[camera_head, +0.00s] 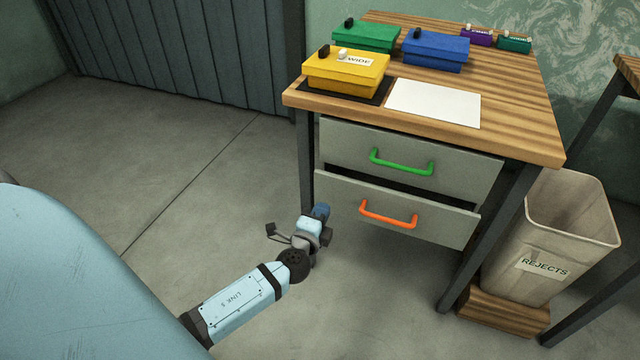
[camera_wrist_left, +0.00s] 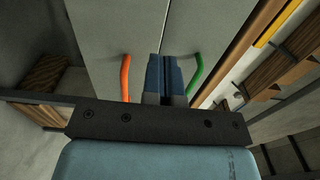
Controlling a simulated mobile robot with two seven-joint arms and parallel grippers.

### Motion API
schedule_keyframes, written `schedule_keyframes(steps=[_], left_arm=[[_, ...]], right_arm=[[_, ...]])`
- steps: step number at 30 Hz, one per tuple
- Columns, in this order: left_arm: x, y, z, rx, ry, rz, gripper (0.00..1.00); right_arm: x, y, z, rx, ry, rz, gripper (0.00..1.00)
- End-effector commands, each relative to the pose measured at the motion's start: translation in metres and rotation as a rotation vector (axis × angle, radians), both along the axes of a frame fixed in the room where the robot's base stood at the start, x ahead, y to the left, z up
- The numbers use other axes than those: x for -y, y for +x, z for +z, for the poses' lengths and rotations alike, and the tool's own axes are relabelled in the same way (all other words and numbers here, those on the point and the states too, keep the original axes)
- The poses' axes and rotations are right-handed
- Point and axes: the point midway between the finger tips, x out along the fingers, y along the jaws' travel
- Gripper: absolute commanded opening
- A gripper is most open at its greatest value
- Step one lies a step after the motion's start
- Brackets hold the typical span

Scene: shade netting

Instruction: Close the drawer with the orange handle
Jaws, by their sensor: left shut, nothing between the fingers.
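The drawer with the orange handle (camera_head: 388,214) is the lower of two grey drawers under the wooden table. Its front (camera_head: 440,216) stands out a little from the frame, with a dark gap above it. The orange handle also shows in the left wrist view (camera_wrist_left: 126,78), left of my fingers. My left gripper (camera_head: 321,210) is shut and empty, in front of the drawers' left side in the head view. In the left wrist view its blue fingers (camera_wrist_left: 165,75) point at the drawer fronts, between the orange and green handles. Whether they touch is unclear. My right gripper is not seen.
The upper drawer has a green handle (camera_head: 401,162). On the wooden table (camera_head: 510,110) stand yellow (camera_head: 345,75), green and blue boxes, small boxes and a white sheet (camera_head: 433,103). A rejects bin (camera_head: 565,230) stands right of the table. The floor in front is clear.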

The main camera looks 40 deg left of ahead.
Motion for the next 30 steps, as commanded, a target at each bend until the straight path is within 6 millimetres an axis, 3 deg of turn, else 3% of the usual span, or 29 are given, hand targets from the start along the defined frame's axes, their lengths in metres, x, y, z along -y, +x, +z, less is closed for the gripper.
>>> schedule_keyframes(steps=[6,12,18,30], left_arm=[[-0.013,0.048,0.001,0.002,0.0,0.0,0.0],[-0.022,0.077,0.0,0.001,-0.002,-0.001,0.0],[-0.025,0.089,0.0,0.0,-0.002,-0.002,0.0],[-0.027,0.095,-0.001,0.001,-0.003,-0.001,0.0]], right_arm=[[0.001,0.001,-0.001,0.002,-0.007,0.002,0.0],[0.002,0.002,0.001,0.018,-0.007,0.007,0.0],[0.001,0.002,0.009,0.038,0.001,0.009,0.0],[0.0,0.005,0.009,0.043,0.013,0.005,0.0]])
